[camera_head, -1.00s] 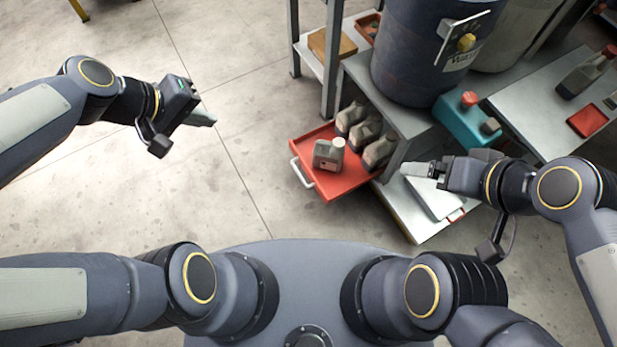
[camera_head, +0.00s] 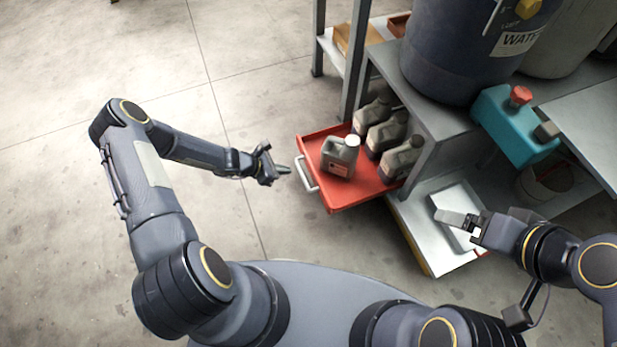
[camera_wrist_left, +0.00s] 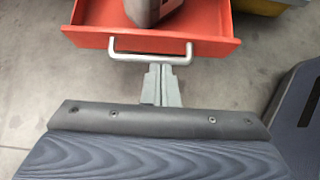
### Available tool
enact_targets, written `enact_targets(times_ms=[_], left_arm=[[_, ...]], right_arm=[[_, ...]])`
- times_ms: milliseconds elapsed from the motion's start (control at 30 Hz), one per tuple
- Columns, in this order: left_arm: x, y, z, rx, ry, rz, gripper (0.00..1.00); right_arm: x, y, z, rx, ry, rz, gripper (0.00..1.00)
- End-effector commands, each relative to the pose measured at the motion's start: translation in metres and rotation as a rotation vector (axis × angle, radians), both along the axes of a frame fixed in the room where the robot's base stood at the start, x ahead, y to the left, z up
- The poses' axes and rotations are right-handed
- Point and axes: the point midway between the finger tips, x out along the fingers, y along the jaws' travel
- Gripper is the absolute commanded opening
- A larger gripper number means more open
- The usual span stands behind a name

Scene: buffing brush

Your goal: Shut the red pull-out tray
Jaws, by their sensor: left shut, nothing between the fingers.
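The red pull-out tray (camera_head: 350,197) sticks out from under the grey bench and holds several grey bottles, one with a white cap (camera_head: 340,156) near the front. Its pale handle (camera_head: 306,174) faces my left gripper (camera_head: 287,170), which is shut and empty just left of it. In the left wrist view the tray front (camera_wrist_left: 215,47) and handle (camera_wrist_left: 150,58) lie straight ahead of the shut fingertips (camera_wrist_left: 160,70); I cannot tell if they touch.
A dark blue barrel (camera_head: 445,60) and a teal box with a red knob (camera_head: 510,125) stand on the bench. A bench leg (camera_head: 355,60) rises behind the tray. The floor left of the tray (camera_head: 240,90) is clear.

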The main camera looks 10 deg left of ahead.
Motion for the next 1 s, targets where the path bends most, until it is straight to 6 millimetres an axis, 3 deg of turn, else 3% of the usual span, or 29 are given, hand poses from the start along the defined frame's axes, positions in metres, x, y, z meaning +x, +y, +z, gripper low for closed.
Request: enact_targets(times_ms=[600, 1000], left_arm=[[0.036, -0.056, -0.064, -0.005, 0.006, 0.005, 0.0], [0.04, -0.063, -0.069, -0.004, 0.006, 0.005, 0.0]], right_arm=[[0.0, 0.0, -0.035, 0.0, 0.0, 0.0, 0.89], [0.0, 0.0, -0.037, 0.0, 0.0, 0.0, 0.89]])
